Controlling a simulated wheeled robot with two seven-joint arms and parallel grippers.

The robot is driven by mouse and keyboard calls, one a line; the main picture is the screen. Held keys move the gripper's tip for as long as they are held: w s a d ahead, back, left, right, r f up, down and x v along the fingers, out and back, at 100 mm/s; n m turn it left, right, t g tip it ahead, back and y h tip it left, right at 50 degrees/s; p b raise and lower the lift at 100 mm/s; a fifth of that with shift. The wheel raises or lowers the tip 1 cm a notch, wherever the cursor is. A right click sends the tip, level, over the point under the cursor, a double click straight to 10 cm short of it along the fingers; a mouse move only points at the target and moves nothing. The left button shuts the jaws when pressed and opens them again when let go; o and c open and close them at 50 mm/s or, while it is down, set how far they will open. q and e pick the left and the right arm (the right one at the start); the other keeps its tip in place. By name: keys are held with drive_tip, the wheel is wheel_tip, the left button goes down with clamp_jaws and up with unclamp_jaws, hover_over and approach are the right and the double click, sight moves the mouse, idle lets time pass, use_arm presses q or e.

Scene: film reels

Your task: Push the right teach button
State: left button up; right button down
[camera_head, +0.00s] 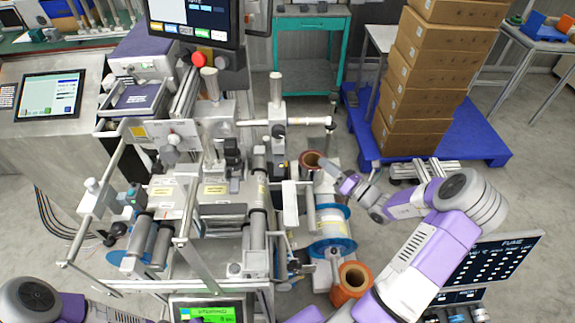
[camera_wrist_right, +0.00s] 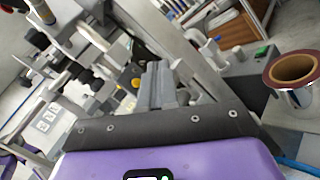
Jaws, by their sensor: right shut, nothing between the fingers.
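My right gripper (camera_head: 328,168) reaches in from the right towards the right side of the reel machine (camera_head: 215,185), beside a brown-cored reel. In the right wrist view its two fingers (camera_wrist_right: 157,72) are together with nothing between them. Just left of the fingertips is a small yellow button-like part (camera_wrist_right: 136,83); a gap or contact cannot be told. A green button (camera_wrist_right: 262,50) sits on a grey box to the right. I cannot tell from labels which one is the teach button. My left gripper is out of view; only left arm links show at the bottom left.
A reel (camera_wrist_right: 293,68) stands close on the right in the wrist view. Stacked boxes (camera_head: 425,75) stand on a blue pallet (camera_head: 490,150) behind. A monitor (camera_head: 195,20) overhangs the machine.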

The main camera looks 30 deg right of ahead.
sight(286, 164)
use_arm(q)
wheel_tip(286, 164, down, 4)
drive_tip(key=b, duration=0.3)
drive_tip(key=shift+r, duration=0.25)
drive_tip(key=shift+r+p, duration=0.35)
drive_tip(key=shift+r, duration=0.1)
use_arm(e)
drive_tip(key=w+a, duration=0.3)
drive_tip(key=a, duration=0.3)
drive_tip(key=shift+w+a, duration=0.3)
use_arm(q)
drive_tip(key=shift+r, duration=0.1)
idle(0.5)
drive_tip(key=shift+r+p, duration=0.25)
drive_tip(key=shift+p, duration=0.2)
use_arm(e)
drive_tip(key=shift+w+a, duration=0.2)
drive_tip(key=shift+a, duration=0.15)
